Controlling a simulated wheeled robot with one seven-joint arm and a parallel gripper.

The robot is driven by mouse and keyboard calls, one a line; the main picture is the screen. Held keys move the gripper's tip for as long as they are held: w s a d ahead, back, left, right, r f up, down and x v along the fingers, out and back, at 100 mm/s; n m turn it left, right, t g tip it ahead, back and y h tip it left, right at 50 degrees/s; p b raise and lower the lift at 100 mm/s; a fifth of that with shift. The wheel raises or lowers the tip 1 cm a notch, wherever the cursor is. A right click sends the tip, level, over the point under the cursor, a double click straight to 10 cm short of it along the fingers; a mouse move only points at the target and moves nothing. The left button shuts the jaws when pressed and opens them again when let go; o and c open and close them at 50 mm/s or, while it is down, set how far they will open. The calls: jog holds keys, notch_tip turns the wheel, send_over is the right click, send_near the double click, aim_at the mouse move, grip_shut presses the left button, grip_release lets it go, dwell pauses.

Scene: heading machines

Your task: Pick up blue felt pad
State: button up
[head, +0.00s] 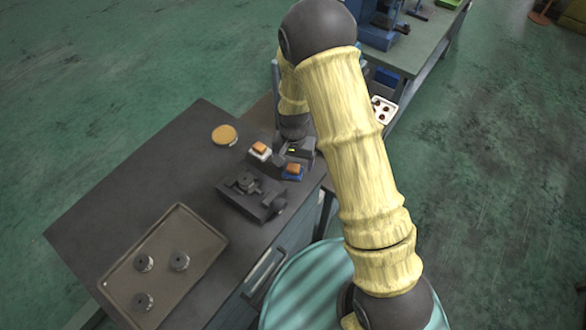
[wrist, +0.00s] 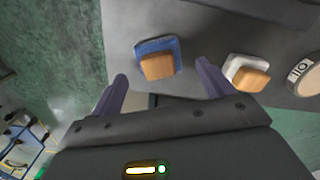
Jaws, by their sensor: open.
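The blue felt pad (wrist: 142,46) lies on the dark bench top, with an orange-brown block (wrist: 158,66) covering much of it. In the head view the blue pad (head: 292,177) shows at the bench's right edge, partly covered by its block. My gripper (wrist: 162,72) is open and empty. In the wrist view its two fingers point toward the pad, one to each side, and the pad appears just beyond the fingertips. I cannot tell the exact height gap. In the head view my gripper (head: 298,150) is just behind the pad.
A white pad (wrist: 236,66) with a similar orange block sits nearby. A round disc (head: 224,135) lies further left. A dark vise-like fixture (head: 250,195) stands in front of the blue pad. A tray (head: 165,262) holds several round metal parts. The bench's middle is clear.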

aim_at(294, 164)
jog(key=shift+f+p, duration=0.3)
jog(key=shift+f, duration=1.1)
jog(key=shift+c, duration=0.2)
jog(key=c, duration=1.1)
jog(key=shift+r, duration=0.15)
jog(key=shift+w+r+b, duration=0.1)
jog(key=shift+r+b, duration=0.2)
jog(key=shift+r, duration=0.35)
notch_tip(294, 164, up, 8)
jog(key=shift+f+b, duration=0.15)
jog(key=shift+b, duration=0.8)
jog(key=shift+d+r, duration=0.1)
jog(key=shift+r, duration=0.25)
jog(key=shift+s, duration=0.2)
